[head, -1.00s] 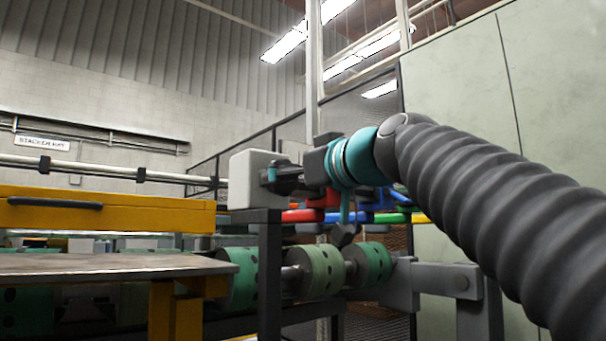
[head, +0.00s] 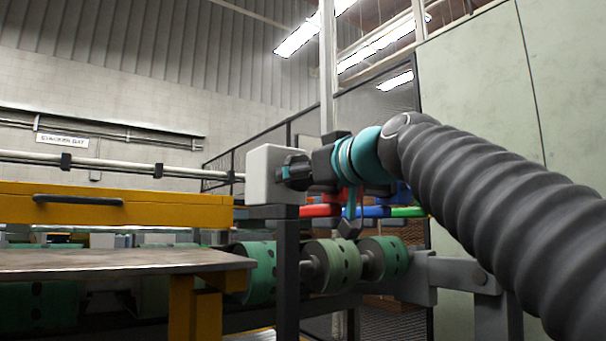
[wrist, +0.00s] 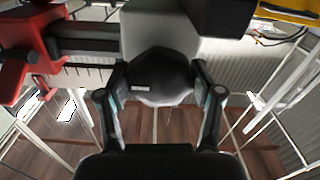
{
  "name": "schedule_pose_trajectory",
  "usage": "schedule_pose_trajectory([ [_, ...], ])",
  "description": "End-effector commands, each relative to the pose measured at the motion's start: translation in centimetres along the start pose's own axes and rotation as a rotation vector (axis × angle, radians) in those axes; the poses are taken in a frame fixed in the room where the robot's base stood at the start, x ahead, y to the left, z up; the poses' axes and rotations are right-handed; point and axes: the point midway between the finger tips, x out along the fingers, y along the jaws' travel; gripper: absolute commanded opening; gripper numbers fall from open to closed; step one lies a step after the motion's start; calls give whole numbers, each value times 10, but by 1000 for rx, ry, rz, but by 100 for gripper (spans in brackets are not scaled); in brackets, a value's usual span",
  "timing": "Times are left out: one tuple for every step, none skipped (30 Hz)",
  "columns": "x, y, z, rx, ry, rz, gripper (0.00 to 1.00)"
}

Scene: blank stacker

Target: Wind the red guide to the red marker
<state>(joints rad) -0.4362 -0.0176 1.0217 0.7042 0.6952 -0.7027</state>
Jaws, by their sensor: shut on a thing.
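My gripper (wrist: 160,82) is shut on a dark rounded knob (wrist: 158,70), with one finger on each side of it. The knob sits on a pale grey housing (wrist: 145,28); in the head view this housing (head: 272,174) stands on a dark post, with my gripper (head: 306,171) at its right side. A red block (wrist: 30,55) on a dark bar, likely the red guide, shows at the left of the wrist view. A red piece (head: 320,210) shows below my gripper in the head view. I cannot make out the red marker.
Blue (head: 374,211) and green (head: 408,212) pieces stand beside the red one. Green rollers (head: 330,265) lie below on a shaft. A metal table (head: 110,262) and a yellow beam (head: 120,205) are at left. A pale green panel (head: 480,130) stands behind my arm.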

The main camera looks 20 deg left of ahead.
Motion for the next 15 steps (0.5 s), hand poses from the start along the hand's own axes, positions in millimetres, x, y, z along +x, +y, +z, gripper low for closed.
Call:
schedule_pose_trajectory([
  [0, 0, 0, 8, -1, -1, 31],
  [0, 0, 0, 14, -1, -1, 31],
  [0, 0, 0, 26, -1, -1, 31],
  [0, 0, 0, 35, -1, -1, 31],
  [0, 0, 0, 47, -1, -1, 31],
  [0, -1, 0, 66, -1, -1, 31],
  [0, -1, 0, 81, -1, -1, 31],
  [0, -1, -1, 99, -1, -1, 31],
  [0, -1, -1, 124, -1, -1, 31],
  [0, -1, -1, 145, -1, -1, 31],
  [0, -1, -1, 168, -2, -1, 31],
  [0, -1, 0, 200, -2, -1, 31],
  [0, -1, 0, 224, -3, -2, 31],
  [0, -1, 0, 251, -3, -2, 31],
  [0, -1, -1, 286, -3, -2, 31],
])
